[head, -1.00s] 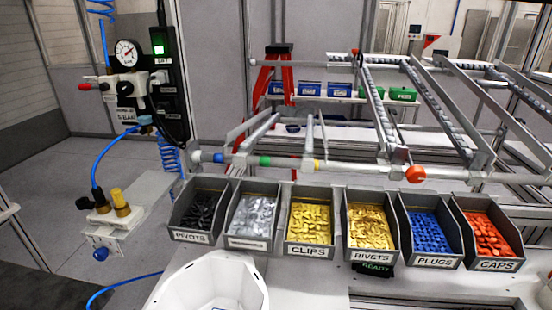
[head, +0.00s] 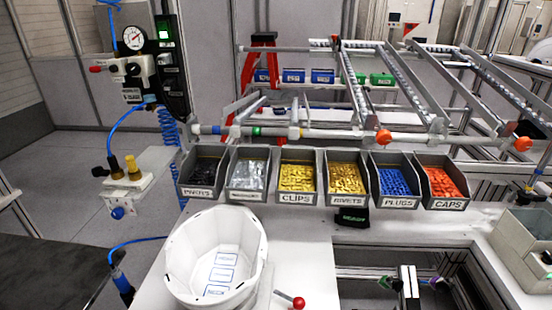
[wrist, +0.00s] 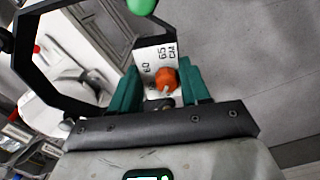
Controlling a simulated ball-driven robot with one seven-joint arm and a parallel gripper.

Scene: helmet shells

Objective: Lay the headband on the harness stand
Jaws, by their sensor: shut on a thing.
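The headband (wrist: 152,54) shows in the wrist view as a black angular band with a white size scale reading 60 and 65 CM and an orange knob (wrist: 165,79). My gripper (wrist: 161,88), with green fingers, is shut on the headband near the scale and knob. The band loops out to the upper left of the fingers. My gripper and the headband are not in the head view. I cannot pick out the harness stand for sure in either view.
A white open shell-like tub (head: 216,262) stands on the bench front left, beside a red-knobbed lever (head: 298,303). Labelled parts bins (head: 297,197) line the bench behind it. A grey-green box (head: 528,245) is at the right.

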